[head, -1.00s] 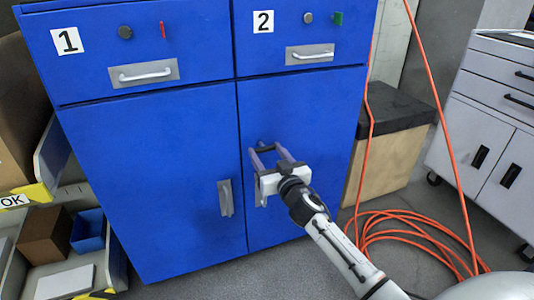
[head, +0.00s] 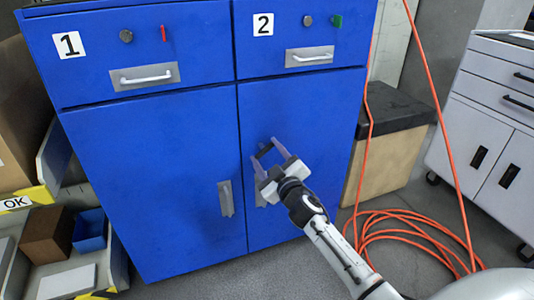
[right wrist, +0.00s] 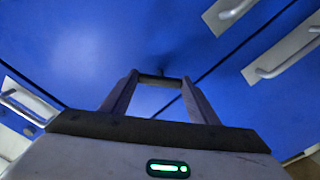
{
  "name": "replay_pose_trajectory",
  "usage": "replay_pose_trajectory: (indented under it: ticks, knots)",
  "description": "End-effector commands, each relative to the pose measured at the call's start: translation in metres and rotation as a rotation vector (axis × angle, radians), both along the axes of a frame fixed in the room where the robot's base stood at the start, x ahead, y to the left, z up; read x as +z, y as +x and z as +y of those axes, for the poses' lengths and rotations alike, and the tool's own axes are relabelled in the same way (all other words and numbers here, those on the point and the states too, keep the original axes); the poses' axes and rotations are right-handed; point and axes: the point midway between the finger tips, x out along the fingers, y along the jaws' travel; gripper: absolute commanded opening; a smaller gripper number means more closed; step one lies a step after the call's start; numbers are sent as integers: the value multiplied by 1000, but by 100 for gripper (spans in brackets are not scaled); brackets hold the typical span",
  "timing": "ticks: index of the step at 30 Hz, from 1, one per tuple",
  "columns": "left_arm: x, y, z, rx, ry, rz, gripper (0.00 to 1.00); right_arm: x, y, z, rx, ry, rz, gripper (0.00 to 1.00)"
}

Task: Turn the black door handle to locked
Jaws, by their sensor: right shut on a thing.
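The black door handle (head: 266,152) sits on the upper part of the right blue door (head: 318,110), below drawer 2. My right gripper (head: 267,150) is shut on it, with one finger at each end of the short dark bar. In the right wrist view, the black handle (right wrist: 160,81) spans between the two fingertips, and a small dark stem shows behind it against the blue door. In the head view the bar is tilted, its right end higher. My left gripper is not in view.
Drawer 1 and drawer 2 have pale pull handles (head: 146,77) (head: 309,57). A vertical pull (head: 226,198) is on the left door; another is partly hidden behind my gripper. An orange hose (head: 405,225) lies coiled on the floor at right, near a grey cabinet (head: 490,130).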

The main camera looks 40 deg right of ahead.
Motion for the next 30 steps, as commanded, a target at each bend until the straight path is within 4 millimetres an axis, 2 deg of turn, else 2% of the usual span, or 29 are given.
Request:
replay_pose_trajectory:
  ticks: [18,30]
  knots:
    - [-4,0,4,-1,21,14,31,0,0,0,0,-568,138,32]
    - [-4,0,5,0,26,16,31,0,0,0,-1,-830,200,32]
